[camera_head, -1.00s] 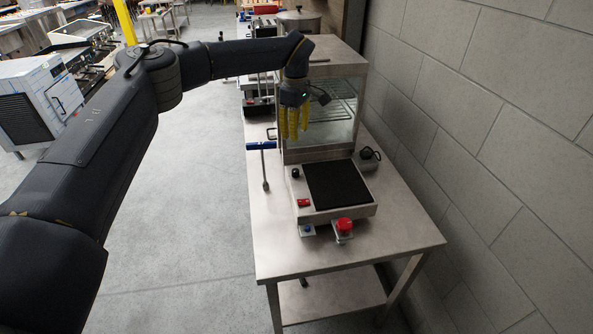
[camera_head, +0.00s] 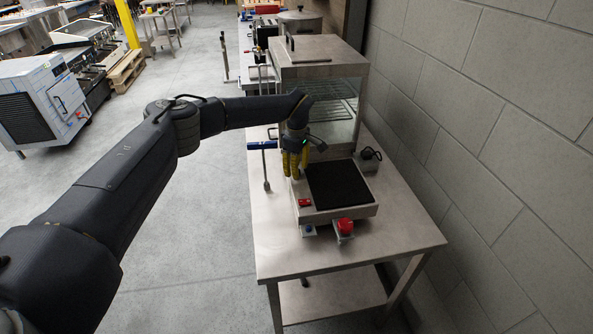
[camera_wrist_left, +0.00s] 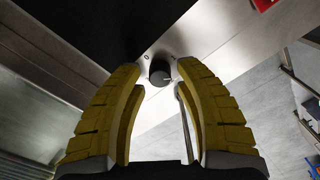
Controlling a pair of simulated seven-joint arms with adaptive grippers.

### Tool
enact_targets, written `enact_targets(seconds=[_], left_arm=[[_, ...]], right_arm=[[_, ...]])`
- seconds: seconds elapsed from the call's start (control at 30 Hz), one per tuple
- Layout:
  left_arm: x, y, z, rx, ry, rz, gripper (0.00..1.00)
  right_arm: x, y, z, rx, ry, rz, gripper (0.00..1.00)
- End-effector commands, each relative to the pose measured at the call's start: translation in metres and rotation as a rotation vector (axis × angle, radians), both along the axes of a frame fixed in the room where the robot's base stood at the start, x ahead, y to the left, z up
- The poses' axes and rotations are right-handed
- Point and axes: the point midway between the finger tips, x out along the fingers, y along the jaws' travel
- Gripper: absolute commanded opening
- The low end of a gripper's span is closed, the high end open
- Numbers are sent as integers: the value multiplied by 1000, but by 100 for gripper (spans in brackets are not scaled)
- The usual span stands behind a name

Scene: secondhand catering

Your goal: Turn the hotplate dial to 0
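The hotplate (camera_head: 316,216) is a steel box with a black square top (camera_head: 338,185) on the steel table. Its dial (camera_wrist_left: 159,72) is a small dark round knob on the bare steel strip beside the black top, seen in the left wrist view. A small mark like a 0 is printed near it; the dial's setting is too small to read surely. My left gripper (camera_head: 295,176) points down over that strip and hides the dial in the head view. In the left wrist view its yellow fingers (camera_wrist_left: 154,76) are apart, with the dial between and beyond their tips. My right gripper is out of view.
A red switch (camera_head: 305,202) sits on the same strip. A red button (camera_head: 345,226) and a small blue-button box (camera_head: 308,230) stand at the hotplate's front. A glass-fronted cabinet (camera_head: 318,72) stands behind, a blue-handled tool (camera_head: 262,145) to the left. The table front (camera_head: 330,260) is clear.

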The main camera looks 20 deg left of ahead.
Motion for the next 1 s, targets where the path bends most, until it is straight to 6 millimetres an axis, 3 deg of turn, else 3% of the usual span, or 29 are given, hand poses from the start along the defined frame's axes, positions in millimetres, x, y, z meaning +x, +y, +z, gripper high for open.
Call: enact_targets(seconds=[0.5,0.8,1.0], left_arm=[[0,0,-8,0,0,-1,36],[0,0,-8,0,0,-1,1],[0,0,-8,-1,0,-1,0]], right_arm=[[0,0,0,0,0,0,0],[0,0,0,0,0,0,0],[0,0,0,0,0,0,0]])
